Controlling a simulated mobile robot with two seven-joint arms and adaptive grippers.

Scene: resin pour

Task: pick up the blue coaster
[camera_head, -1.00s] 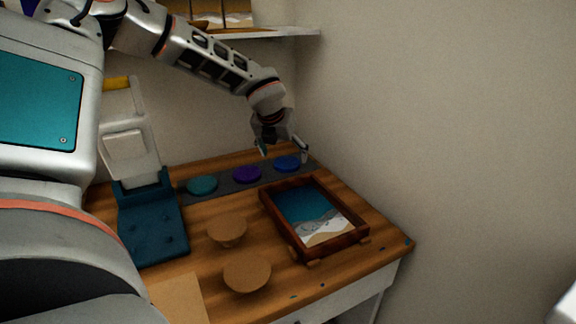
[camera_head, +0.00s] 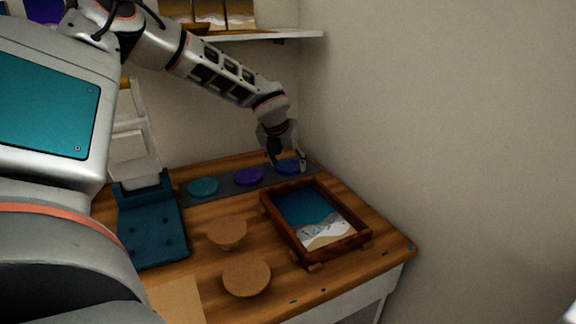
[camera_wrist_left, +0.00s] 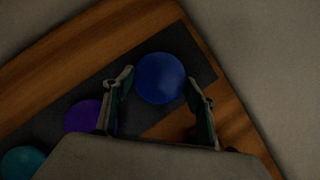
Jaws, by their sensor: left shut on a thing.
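The blue coaster (camera_head: 289,167) is a round disc at the right end of a dark grey mat (camera_head: 219,188) at the back of the wooden table. My left gripper (camera_head: 288,163) is down at the mat, shut on the blue coaster, with one finger on each side. In the left wrist view the blue coaster (camera_wrist_left: 160,77) shows between the fingertips, over the mat. A purple coaster (camera_head: 248,176) and a teal coaster (camera_head: 203,187) lie to its left on the same mat. My right gripper is not in view.
A wooden-framed tray (camera_head: 294,235) with a beach-like picture stands in front of the mat. Two round cork-coloured pieces (camera_head: 246,277) are left of it. A teal stand (camera_head: 150,232) is farther left. Walls close in behind and at right, with a shelf (camera_head: 265,36) above.

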